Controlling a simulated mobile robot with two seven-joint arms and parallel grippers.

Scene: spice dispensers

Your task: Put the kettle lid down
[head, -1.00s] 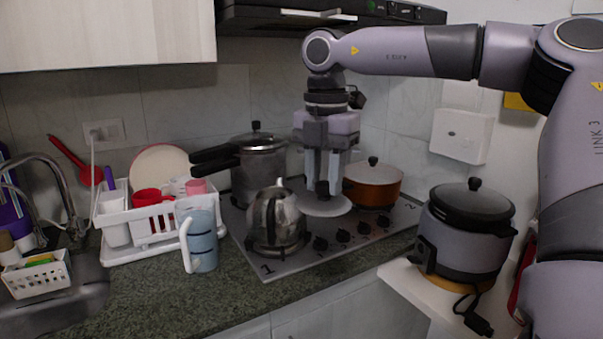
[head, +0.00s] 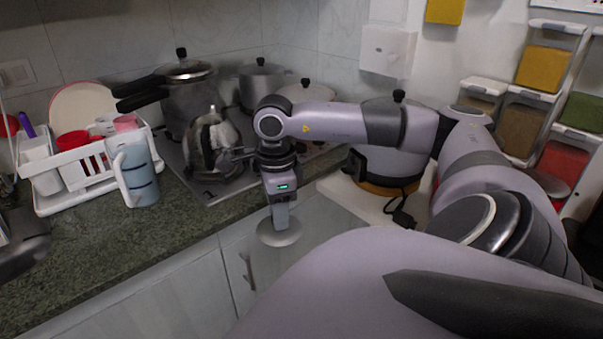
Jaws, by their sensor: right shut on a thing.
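The kettle lid (head: 279,234) is a round grey disc. My right gripper (head: 281,213) is shut on it and points downward. In the head view the lid shows against the pale cabinet fronts, below the counter's front edge; it hangs clear of any surface that I can see. The silver kettle (head: 208,150) stands on the hob, left of and behind the gripper. Its top is partly hard to make out. My left gripper is not in view.
The counter (head: 95,240) has bare room at the front left. A blue jug (head: 140,175) and a white dish rack (head: 62,190) stand there. A pressure cooker (head: 190,100) is behind the kettle. A rice cooker (head: 385,160) stands right, partly behind my arm. Spice dispensers (head: 540,70) hang far right.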

